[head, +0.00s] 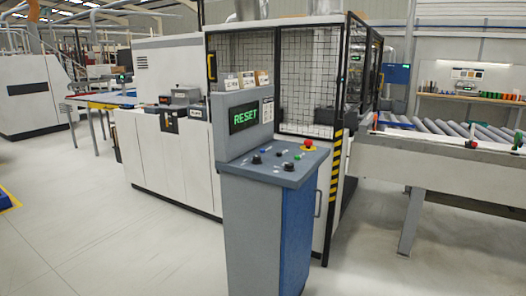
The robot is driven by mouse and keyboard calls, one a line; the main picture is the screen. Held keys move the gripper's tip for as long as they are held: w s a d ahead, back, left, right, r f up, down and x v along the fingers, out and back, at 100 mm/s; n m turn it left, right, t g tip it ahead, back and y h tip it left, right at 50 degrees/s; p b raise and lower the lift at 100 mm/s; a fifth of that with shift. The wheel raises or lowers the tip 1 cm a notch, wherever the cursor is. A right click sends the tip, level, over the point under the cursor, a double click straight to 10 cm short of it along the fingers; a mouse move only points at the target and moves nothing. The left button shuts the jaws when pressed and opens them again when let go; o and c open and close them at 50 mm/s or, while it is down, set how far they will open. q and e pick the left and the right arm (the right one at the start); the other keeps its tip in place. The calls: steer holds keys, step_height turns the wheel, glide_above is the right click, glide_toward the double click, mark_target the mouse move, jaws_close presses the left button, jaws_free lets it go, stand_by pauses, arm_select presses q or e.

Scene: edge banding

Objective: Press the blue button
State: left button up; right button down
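A grey control console (247,235) stands upright near the middle of the head view. Its sloped top panel carries a small blue button (264,151) towards the back left, below the screen. The button is very small in the picture, and I cannot tell whether it is pressed in. A red emergency stop (308,145) on a yellow base sits at the panel's back right. Black knobs (257,159) and a small green button (298,156) are also on the panel. The screen (244,117) reads RESET in green. Neither of my grippers is in view.
A caged machine (305,75) with black mesh and a yellow-black striped post stands right behind the console. A roller conveyor (445,128) on a grey frame runs off to the right. The pale floor (110,235) in front and to the left is clear.

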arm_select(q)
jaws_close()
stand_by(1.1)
